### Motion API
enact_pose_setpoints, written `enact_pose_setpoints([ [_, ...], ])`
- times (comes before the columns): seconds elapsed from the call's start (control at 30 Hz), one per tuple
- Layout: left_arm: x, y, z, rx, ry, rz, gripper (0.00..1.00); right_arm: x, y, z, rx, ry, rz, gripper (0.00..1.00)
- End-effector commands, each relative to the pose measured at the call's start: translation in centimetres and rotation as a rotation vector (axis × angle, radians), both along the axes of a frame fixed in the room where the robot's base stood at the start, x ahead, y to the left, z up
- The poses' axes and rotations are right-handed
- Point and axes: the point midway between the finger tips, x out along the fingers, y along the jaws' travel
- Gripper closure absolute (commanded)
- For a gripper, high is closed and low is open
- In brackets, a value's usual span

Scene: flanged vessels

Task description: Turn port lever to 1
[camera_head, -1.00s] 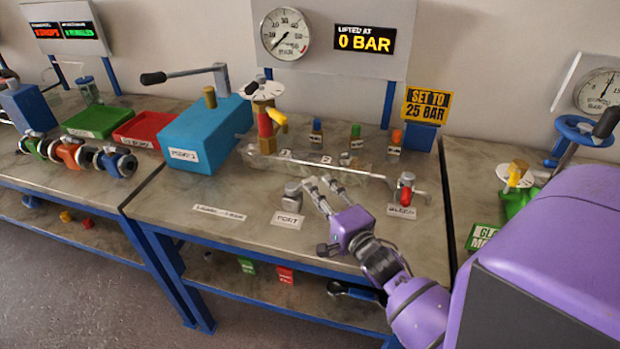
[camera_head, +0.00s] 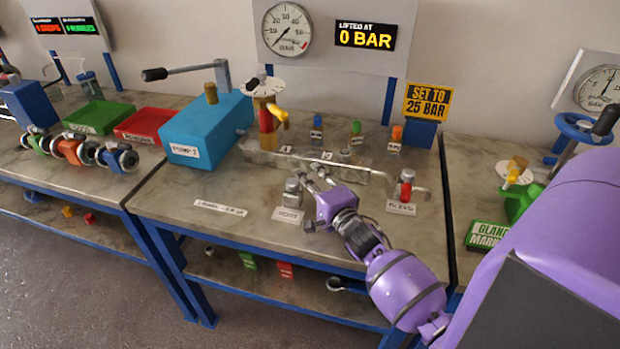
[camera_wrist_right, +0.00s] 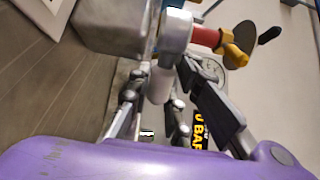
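The port fitting (camera_head: 292,191), a small grey block with a rounded top, stands on the bench behind the white PORT label (camera_head: 288,215). My right gripper (camera_head: 312,178) is just right of it, low over the bench, with fingers apart. In the right wrist view the gripper (camera_wrist_right: 165,100) also looks open; a pale round bar (camera_wrist_right: 160,84) shows between its fingers, below a grey rounded end (camera_wrist_right: 176,30) and beside a grey block (camera_wrist_right: 110,25). I cannot tell whether the fingers touch the bar. No numeral 1 position is readable at the lever. My left gripper does not show.
A clear block with a metal pipe (camera_head: 345,166) runs just behind my gripper. The red bleed valve (camera_head: 406,186) is to its right. A blue pump box (camera_head: 205,130) and red-yellow valve (camera_head: 268,120) stand behind left.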

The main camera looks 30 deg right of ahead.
Motion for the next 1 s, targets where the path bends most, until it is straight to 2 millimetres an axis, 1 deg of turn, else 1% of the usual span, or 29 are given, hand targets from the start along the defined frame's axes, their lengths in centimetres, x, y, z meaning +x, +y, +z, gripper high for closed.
enact_pose_setpoints([
  [0.37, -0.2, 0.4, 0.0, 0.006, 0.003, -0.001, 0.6, 0.1, 0.0, 0.1, -0.003, -0.001, 0.011, 1.0],
  [0.63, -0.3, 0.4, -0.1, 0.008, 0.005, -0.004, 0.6, 0.8, 0.1, 0.1, -0.009, -0.001, 0.144, 1.0],
  [1.0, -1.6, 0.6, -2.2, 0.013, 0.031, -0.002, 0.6, 1.8, 0.3, -0.4, -0.008, 0.001, 0.338, 1.0],
])
